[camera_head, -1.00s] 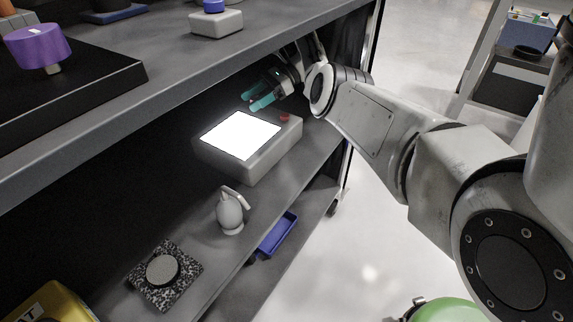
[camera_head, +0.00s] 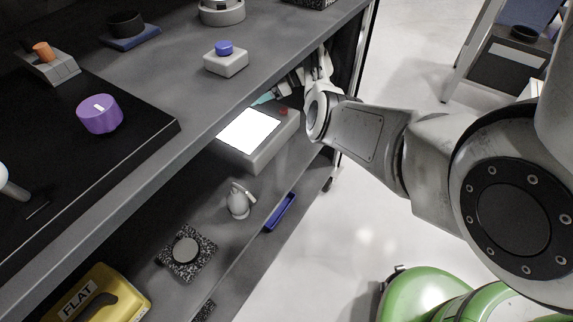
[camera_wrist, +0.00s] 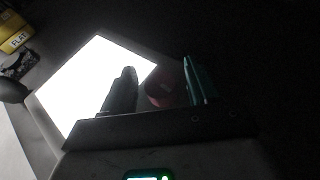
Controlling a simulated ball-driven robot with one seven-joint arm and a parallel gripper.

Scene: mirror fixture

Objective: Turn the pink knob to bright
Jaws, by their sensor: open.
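The pink knob (camera_head: 284,112) is a small dark pink-red knob at the right end of a grey box (camera_head: 262,157) with a bright white lit panel (camera_head: 249,131), on the middle shelf. My gripper (camera_head: 266,97) is near the knob at the back of the box, partly hidden by the upper shelf's edge. In the wrist view my gripper (camera_wrist: 158,68) is open, with one finger on each side of the knob (camera_wrist: 160,90) in the picture. I cannot tell whether the fingers touch it or are still above it.
The upper shelf overhangs my gripper and holds a purple knob (camera_head: 100,114) and a blue-topped grey box (camera_head: 225,60). A grey egg-shaped object (camera_head: 239,201), a speckled plate (camera_head: 205,252) and a yellow block marked FLAT (camera_head: 122,297) stand along the middle shelf.

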